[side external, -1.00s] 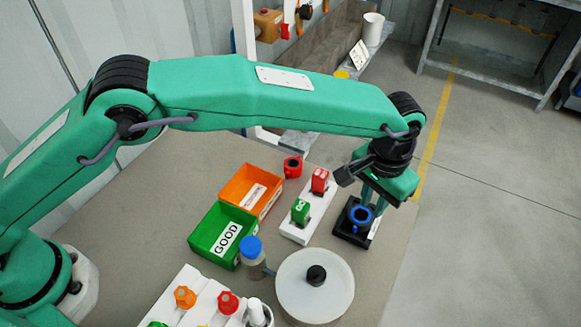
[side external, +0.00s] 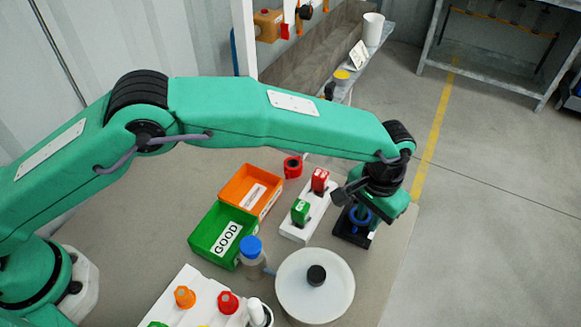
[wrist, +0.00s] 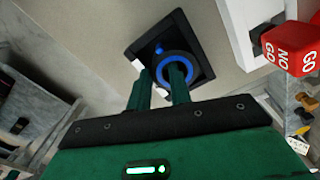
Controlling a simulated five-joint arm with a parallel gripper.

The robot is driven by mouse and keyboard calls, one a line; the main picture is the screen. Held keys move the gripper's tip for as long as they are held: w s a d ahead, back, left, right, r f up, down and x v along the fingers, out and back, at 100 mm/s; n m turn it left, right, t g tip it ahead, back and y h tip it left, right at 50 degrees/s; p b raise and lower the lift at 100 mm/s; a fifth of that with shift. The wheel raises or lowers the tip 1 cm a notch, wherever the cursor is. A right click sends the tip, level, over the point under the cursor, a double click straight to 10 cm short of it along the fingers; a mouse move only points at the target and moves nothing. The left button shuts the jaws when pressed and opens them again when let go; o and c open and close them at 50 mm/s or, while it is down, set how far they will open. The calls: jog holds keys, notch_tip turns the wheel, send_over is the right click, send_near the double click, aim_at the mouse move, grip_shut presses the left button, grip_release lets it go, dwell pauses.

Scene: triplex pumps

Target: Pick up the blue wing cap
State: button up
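The blue wing cap appears as a blue ring (side external: 360,218) on a black square holder (side external: 349,236) at the right end of the table. In the wrist view the blue ring (wrist: 176,57) lies within the black holder (wrist: 199,50), with a small blue piece at its upper left. My gripper (wrist: 158,76) is open, its two green fingers apart. The right finger overlaps the ring in the picture and the left one shows at its left edge. In the side view my gripper (side external: 362,208) is just above the holder and partly hides the ring. Contact cannot be told.
A white stand with red NO GO and green blocks (side external: 300,211) is just left of the holder. Orange (side external: 234,186) and green GOOD (side external: 209,222) bins, a blue-capped bottle (side external: 250,248) and a white disc (side external: 300,298) stand further left. The table's right edge is close.

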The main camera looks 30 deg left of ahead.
jog(key=shift+c, duration=0.2)
grip_shut()
jog(key=shift+r, duration=0.15)
jog(key=shift+r, duration=0.45)
notch_tip(320, 180, up, 3)
jog(key=shift+r, duration=0.1)
jog(key=s+d+r, duration=0.2)
jog(key=s+r, duration=0.4)
jog(key=s, duration=0.5)
jog(key=shift+s+d+r, duration=0.2)
jog(key=shift+d+r, duration=0.05)
jog(key=shift+r, duration=0.1)
